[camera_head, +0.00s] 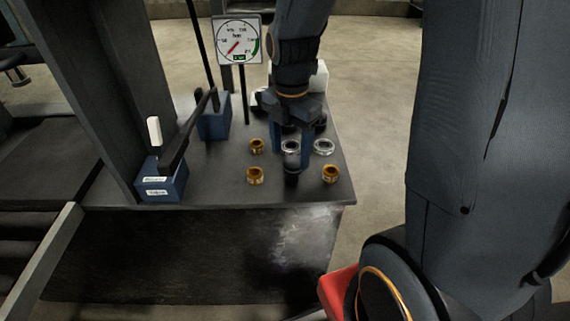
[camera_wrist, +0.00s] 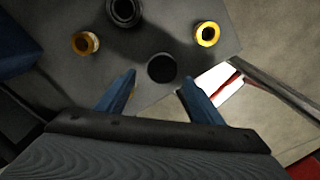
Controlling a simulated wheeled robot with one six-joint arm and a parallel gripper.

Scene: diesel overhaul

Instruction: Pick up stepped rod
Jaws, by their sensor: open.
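My gripper (camera_head: 291,150) points down over the right part of the dark bench, its blue fingers apart. It also shows in the wrist view (camera_wrist: 159,82), with nothing held between the fingers. A dark upright cylinder with a pale ring-like top (camera_head: 291,161), perhaps the stepped rod, shows at the fingers in the head view. In the wrist view a round black shape (camera_wrist: 162,68) lies between and just beyond the fingertips. I cannot tell whether it is a rod end or a hole.
Brass bushings (camera_head: 255,175) (camera_head: 330,174) and a silver ring (camera_head: 323,147) stand close around the gripper. A pressure gauge (camera_head: 238,41) stands behind. A blue block with a lever (camera_head: 163,182) is at left. The bench front (camera_head: 290,202) is clear.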

